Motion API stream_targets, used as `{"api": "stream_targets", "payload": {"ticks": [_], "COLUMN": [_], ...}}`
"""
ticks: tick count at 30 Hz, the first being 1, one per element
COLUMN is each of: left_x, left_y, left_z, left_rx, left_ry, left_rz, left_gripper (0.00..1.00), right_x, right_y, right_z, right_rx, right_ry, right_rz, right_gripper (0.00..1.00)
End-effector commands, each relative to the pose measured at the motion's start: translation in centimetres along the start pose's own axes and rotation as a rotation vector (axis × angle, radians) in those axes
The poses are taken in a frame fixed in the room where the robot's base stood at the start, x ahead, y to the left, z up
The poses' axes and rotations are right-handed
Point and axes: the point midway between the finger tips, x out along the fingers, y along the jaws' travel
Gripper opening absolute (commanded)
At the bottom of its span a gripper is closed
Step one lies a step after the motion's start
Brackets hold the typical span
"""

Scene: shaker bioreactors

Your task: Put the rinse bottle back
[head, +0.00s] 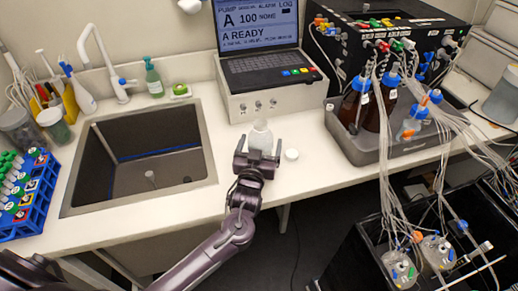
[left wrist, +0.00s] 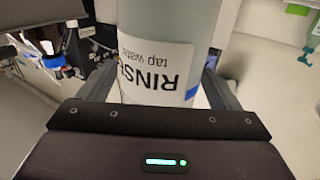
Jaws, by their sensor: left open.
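The rinse bottle (head: 261,135) is a pale, translucent bottle standing upright on the white counter, right of the sink and in front of the laptop's box. In the left wrist view the bottle (left wrist: 160,55) fills the middle, with a white label reading "RINSE tap water" upside down. My left gripper (head: 259,148) is at the bottle from the counter's front side, with one finger on either side of it. The jaws are open, and I cannot tell whether either finger touches the bottle. The bottle's lower part is hidden behind the gripper. My right gripper is out of view.
A small white round cap (head: 291,154) lies just right of the gripper. The sink (head: 140,190) opens to the left. A grey tray (head: 398,151) with tubed bottles stands right. A laptop (head: 262,45) on a box (head: 275,100) stands behind. A blue tube rack (head: 32,205) is far left.

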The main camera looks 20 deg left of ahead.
Motion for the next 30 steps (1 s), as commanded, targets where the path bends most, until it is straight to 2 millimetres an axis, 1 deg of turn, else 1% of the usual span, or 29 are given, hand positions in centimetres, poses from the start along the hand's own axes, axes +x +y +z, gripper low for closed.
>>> {"api": "stream_targets", "payload": {"ticks": [1, 5, 12, 15, 18, 21, 24, 30], "left_x": [-0.1, -1.9, -7.2, -9.1, -10.6, -11.5, -11.9, -12.0], "left_y": [0.0, 0.0, 0.0, 0.0, 0.0, 0.0, 0.0, 0.0], "left_z": [-0.3, 0.2, 0.2, 0.1, 0.1, 0.0, -0.2, -0.2], "left_rx": [0.0, 0.0, -0.002, -0.002, 0.0, -0.001, -0.001, 0.0], "left_ry": [0.001, -0.002, -0.002, -0.001, -0.002, -0.001, 0.001, 0.001], "left_rz": [0.001, 0.002, 0.001, 0.001, 0.001, 0.001, -0.001, -0.001], "left_gripper": [0.85, 0.85, 0.85, 0.85, 0.85, 0.85, 0.85, 0.85], "right_x": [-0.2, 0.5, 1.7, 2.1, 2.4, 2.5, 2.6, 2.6], "right_y": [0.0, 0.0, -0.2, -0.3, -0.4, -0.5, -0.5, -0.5], "right_z": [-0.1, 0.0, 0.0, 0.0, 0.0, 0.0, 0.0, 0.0], "right_rx": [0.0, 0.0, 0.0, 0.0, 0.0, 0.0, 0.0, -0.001], "right_ry": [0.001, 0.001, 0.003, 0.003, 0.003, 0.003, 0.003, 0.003], "right_rz": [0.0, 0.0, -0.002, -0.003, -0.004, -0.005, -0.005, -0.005], "right_gripper": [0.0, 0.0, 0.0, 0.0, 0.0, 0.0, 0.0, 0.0]}}
